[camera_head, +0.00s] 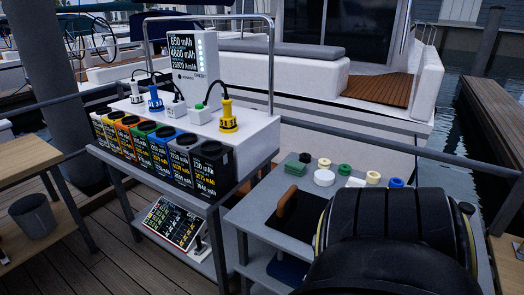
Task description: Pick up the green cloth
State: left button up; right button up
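A small green folded piece (295,168), which looks like the green cloth, lies on the grey work table (262,200) right of the picture's middle. It lies towards the back left of that table, with a dark round piece close behind it. Neither of my grippers shows in this view. Nothing is seen touching the cloth.
Several small round pieces, among them a white disc (324,178), lie right of the cloth. A brown-handled item (286,203) is in front. A large black rounded body (398,240) hides the table's right. A battery stand (255,130) is at left.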

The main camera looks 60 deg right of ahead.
aim_at(296, 168)
jog(key=i, duration=1.8)
jog(key=z, duration=3.5)
